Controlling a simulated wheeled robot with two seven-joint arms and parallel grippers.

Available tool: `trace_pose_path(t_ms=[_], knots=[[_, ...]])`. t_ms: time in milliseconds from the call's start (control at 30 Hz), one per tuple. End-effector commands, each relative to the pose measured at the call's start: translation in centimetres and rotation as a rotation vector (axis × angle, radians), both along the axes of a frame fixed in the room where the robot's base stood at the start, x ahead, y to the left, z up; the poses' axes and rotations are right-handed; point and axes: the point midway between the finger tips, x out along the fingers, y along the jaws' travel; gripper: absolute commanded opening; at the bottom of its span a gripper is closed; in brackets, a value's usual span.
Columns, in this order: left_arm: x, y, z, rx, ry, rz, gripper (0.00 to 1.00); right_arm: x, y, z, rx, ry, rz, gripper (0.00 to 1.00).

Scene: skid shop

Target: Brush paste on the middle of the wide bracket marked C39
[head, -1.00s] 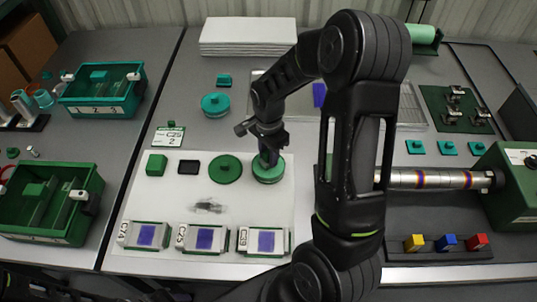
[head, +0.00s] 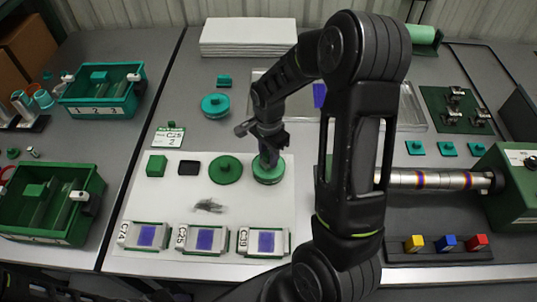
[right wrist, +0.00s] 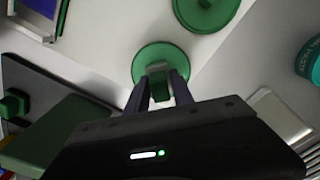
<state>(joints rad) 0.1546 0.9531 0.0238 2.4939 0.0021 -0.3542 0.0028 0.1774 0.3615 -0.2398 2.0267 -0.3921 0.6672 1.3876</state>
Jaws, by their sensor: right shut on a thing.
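Three brackets with blue-purple patches in their middles stand in a row at the front of the white sheet. The right one (head: 267,241) has a tag that seems to read C39; the others are the middle one (head: 205,239) and the left one (head: 146,235). My right gripper (head: 267,158) is over a round green pot (head: 268,175) behind them. In the right wrist view, my right gripper (right wrist: 160,92) is shut on the knob (right wrist: 158,70) of the round green top (right wrist: 145,60). No brush can be made out. My left gripper is not in view.
Left of the pot are a green disc (head: 225,171), a black block (head: 188,168) and a green block (head: 156,165). A dark smudge (head: 208,206) lies on the white sheet (head: 160,205). A metal shaft (head: 430,179) is at the right. Bins (head: 104,105) stand at the left.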

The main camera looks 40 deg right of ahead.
Motion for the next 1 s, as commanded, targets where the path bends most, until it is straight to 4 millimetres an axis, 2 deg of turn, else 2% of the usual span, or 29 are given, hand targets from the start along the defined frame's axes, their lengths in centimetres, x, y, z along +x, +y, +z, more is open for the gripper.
trace_pose_path(t_ms=[100,633,1000], knots=[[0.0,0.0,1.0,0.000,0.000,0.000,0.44,0.1,0.0,1.4,-0.001,-0.003,0.000,0.00],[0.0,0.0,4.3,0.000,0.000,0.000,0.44,0.2,-0.1,6.1,-0.002,-0.005,0.001,0.00],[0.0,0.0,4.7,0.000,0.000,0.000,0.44,0.2,-0.1,6.7,-0.002,-0.005,0.000,0.00]])
